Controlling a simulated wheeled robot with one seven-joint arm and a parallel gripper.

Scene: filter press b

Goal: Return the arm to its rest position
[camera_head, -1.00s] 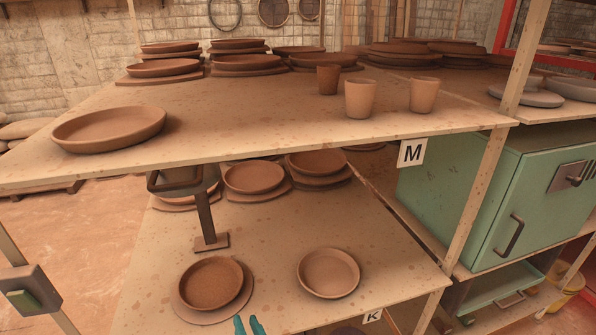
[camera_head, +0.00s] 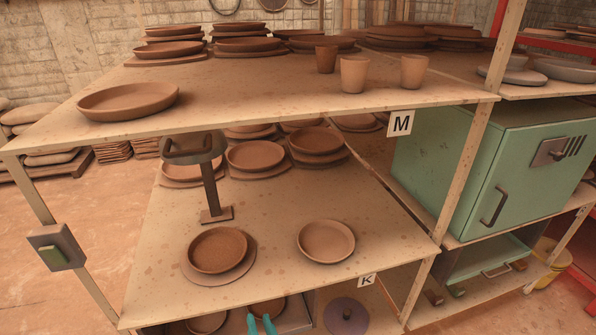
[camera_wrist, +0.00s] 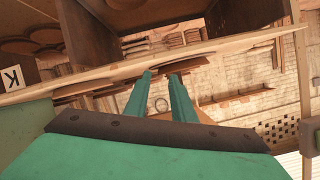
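My gripper (camera_head: 262,322) shows at the bottom edge of the head view as two teal fingertips, in front of the lowest shelf and below the front edge of the middle shelf (camera_head: 290,284). In the wrist view my gripper (camera_wrist: 160,75) has its two teal fingers apart, with nothing held between them. Behind the fingers in that view are a shelf edge and the brick wall, tilted. Most of my arm is out of the head view.
A brown plate (camera_head: 217,250) and a lighter plate (camera_head: 326,241) lie on the middle shelf near its front. The top shelf (camera_head: 250,95) holds cups and plates. A green cabinet (camera_head: 490,175) stands right.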

